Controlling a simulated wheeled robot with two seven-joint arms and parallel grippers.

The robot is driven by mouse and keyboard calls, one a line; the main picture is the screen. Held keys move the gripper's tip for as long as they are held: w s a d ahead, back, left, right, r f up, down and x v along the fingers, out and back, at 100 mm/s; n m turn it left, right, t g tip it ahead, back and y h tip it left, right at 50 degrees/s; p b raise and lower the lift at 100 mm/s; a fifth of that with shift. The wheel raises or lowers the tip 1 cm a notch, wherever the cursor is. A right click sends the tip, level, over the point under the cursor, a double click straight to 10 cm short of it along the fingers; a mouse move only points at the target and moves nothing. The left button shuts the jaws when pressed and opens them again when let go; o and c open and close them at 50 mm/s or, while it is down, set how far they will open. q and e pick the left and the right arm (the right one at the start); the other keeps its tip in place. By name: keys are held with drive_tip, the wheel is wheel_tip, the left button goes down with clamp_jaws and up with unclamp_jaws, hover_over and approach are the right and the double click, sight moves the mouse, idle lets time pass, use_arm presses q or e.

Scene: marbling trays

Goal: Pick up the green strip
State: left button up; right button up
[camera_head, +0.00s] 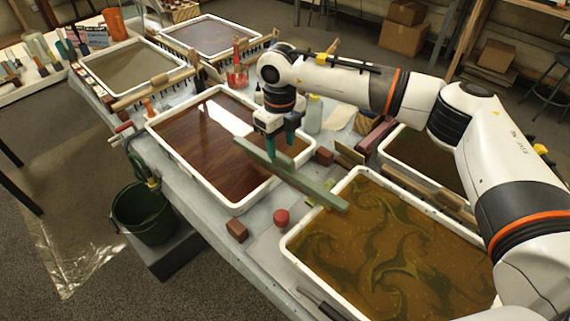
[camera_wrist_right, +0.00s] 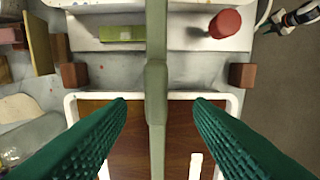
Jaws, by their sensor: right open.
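The green strip (camera_head: 293,176) is a long dull-green bar with a thicker block at its middle. In the right wrist view the strip (camera_wrist_right: 156,110) stands upright in the picture, between my fingers. My right gripper (camera_head: 279,150) is open and straddles the strip. In the wrist view my right gripper (camera_wrist_right: 158,105) shows a gap on both sides of it. My left gripper (camera_wrist_right: 272,24) seems to show small at the wrist view's top right; its jaws are unclear.
The brown tray (camera_head: 213,198) lies below the gripper, and the marbled tray (camera_head: 313,275) is in front. A red round object (camera_head: 281,217) and a wooden block (camera_head: 237,230) sit near the table edge. A small bright-green block (camera_wrist_right: 122,34) lies beside the strip. A bucket (camera_head: 143,212) stands left.

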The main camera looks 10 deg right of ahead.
sight(284, 156)
drive_tip(key=shift+d+f, duration=0.15)
drive_tip(key=shift+f, duration=0.75)
wheel_tip(284, 156, down, 4)
drive_tip(key=shift+s+d+f+p, duration=0.1)
drive_tip(key=shift+s+p, duration=0.05)
drive_tip(key=shift+p, duration=0.55)
drive_tip(key=shift+f, duration=0.6)
clamp_jaws()
